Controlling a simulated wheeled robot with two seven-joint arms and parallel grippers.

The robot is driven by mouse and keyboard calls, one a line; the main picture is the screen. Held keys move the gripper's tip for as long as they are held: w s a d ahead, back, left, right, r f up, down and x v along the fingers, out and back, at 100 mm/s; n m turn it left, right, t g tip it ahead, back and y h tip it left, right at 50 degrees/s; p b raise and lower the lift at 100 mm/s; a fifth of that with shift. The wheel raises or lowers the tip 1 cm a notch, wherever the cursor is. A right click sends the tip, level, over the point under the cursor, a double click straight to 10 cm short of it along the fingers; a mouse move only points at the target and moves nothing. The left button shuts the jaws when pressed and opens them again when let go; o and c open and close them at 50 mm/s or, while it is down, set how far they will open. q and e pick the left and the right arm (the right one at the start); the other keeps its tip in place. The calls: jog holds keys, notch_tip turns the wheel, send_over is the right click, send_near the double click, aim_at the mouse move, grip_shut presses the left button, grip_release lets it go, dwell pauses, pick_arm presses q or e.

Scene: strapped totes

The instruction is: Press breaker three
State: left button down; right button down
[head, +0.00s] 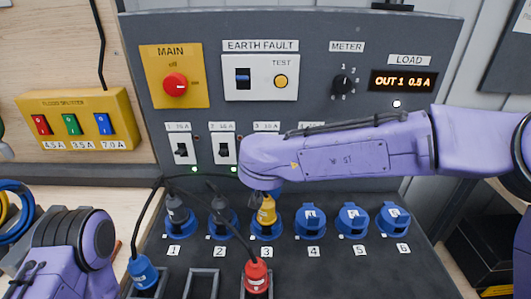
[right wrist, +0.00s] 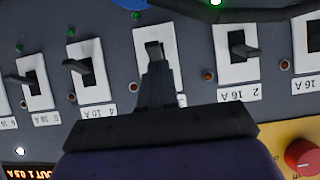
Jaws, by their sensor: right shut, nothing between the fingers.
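Breaker three (right wrist: 171,48) is a white plate with a dark toggle in the middle of the right wrist view, which shows the panel upside down. In the head view my right arm hides all but the top of its plate and label (head: 266,127). My right gripper (right wrist: 156,70) is shut and empty, with its dark fingertips over breaker three's plate, at or very close to the toggle. I cannot tell whether they touch. The green lamp (right wrist: 137,16) by breaker three looks dim. My left gripper is out of view; only its arm shows at lower left.
Breaker two (right wrist: 237,45) and breaker four (right wrist: 87,68) flank breaker three closely. Below are numbered sockets; a yellow plug (head: 266,210) is in socket three. Blue (head: 143,273) and red (head: 257,275) plugs stand in front. The load display (head: 403,81) reads OUT 1 0.5 A.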

jog(key=shift+r+p, duration=0.3)
jog(key=shift+p, duration=0.1)
jog(key=r+p+v, duration=0.1)
jog(key=p+v, duration=0.2)
jog(key=v, duration=1)
jog(key=shift+w, duration=0.2)
jog(key=shift+p, duration=0.3)
